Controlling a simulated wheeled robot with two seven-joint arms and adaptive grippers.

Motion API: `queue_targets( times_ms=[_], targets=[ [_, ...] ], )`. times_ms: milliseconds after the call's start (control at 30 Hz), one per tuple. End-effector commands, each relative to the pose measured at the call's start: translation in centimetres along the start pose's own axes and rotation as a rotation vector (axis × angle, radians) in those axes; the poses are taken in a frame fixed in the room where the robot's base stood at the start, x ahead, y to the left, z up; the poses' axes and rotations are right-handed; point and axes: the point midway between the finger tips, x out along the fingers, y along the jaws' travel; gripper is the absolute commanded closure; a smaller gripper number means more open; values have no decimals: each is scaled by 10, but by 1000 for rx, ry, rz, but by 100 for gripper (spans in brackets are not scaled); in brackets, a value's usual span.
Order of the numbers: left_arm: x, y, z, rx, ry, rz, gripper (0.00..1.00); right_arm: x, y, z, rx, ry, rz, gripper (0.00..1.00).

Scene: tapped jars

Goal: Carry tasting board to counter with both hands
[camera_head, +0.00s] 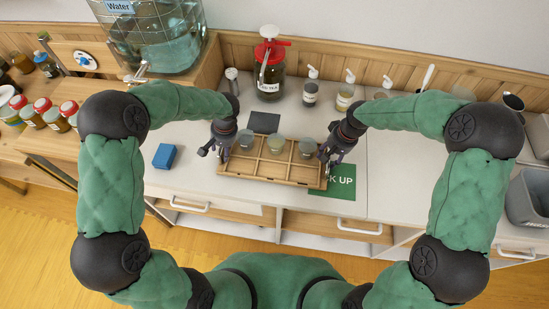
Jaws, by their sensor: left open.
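The tasting board (265,180) is a wooden tray with dividers, lying on the white counter (190,188) near its front edge. Its right end overlaps the green mat (348,182), whose visible lettering ends in "CK UP". My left gripper (215,152) is open at the board's left back corner. My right gripper (329,158) is at the right end, close to the right cup; its fingers are dark and overlap, so their opening is unclear.
A blue block (164,156) lies left of the board. A dark square (264,122) lies behind it. A red-topped pump jar (270,72) and smaller jars stand at the back wall. A water dispenser (160,45) stands back left. Counter is clear right of the mat.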

Motion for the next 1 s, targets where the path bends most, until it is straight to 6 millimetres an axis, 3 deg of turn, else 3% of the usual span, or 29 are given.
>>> queue_targets(
  times_ms=[167,367,1000],
  targets=[
    [0,0,0,0,0,0,48,0,0,0,0,0,0,48],
    [0,0,0,0,0,0,100,0,0,0,0,0,0,100],
    [-8,-2,-1,-1,2,-1,100,-8,-2,-1,1,2,-1,100]
  ],
)
